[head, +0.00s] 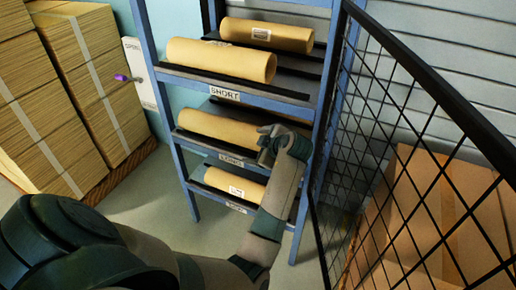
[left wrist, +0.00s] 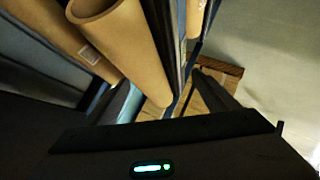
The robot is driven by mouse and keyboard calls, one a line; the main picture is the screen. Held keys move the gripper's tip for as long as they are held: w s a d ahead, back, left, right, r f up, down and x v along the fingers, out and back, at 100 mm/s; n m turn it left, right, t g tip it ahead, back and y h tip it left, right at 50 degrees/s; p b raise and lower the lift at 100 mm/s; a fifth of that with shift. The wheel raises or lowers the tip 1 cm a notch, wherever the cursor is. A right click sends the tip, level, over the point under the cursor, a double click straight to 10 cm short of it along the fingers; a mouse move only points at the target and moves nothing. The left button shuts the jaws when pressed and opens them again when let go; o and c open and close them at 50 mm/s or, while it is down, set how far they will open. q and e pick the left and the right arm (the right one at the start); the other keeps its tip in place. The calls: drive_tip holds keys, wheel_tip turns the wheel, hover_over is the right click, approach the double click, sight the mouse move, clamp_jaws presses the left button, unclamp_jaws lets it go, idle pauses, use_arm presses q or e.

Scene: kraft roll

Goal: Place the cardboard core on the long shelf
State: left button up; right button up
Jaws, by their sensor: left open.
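A plain brown cardboard core (head: 215,128) lies on the rack's middle shelf, above a label that seems to read LONG (head: 231,160). My left gripper (head: 268,142) is open at the right end of this core and hides that end. I cannot tell whether they touch. In the left wrist view, a hollow-ended tube (left wrist: 120,45) runs close past the gripper, with another tube (left wrist: 60,40) to its left; I cannot tell which tubes these are. My right gripper is not in view.
The blue rack (head: 150,60) also holds a roll (head: 220,60) above the SHORT label, a labelled roll (head: 265,34) at the top and another (head: 236,184) at the bottom. A black mesh panel (head: 400,130) stands right, before cartons (head: 440,215). Stacked cardboard (head: 90,90) stands left.

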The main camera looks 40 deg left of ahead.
use_arm(q)
drive_tip(key=shift+f, duration=0.1)
idle(0.6)
drive_tip(key=s+d+f+m+t+h, duration=0.1)
drive_tip(key=s+d+f+m+h, duration=0.1)
drive_tip(key=s+d+f+m, duration=0.5)
drive_tip(key=s+d+f+m+h, duration=0.2)
drive_tip(key=s+f+m, duration=0.4)
drive_tip(key=s, duration=0.4)
drive_tip(key=s+d+f+m+g+h, duration=0.1)
drive_tip(key=s+d+m+h, duration=0.2)
drive_tip(key=s+d+m, duration=0.5)
drive_tip(key=s+d+f+m+h, duration=0.1)
drive_tip(key=s+d+m+h, duration=0.3)
drive_tip(key=s, duration=0.8)
drive_tip(key=w+d+f+t, duration=0.1)
drive_tip(key=w+d+f, duration=0.15)
drive_tip(key=f, duration=0.65)
drive_tip(key=w+d+f, duration=0.1)
drive_tip(key=w+f, duration=0.2)
drive_tip(key=f, duration=0.7)
wheel_tip(320, 180, down, 15)
drive_tip(key=s+d+t, duration=0.1)
drive_tip(key=s+d, duration=0.1)
drive_tip(key=shift+s+r+n+t, duration=0.15)
drive_tip(key=shift+s+n+t, duration=0.15)
drive_tip(key=shift+t, duration=0.1)
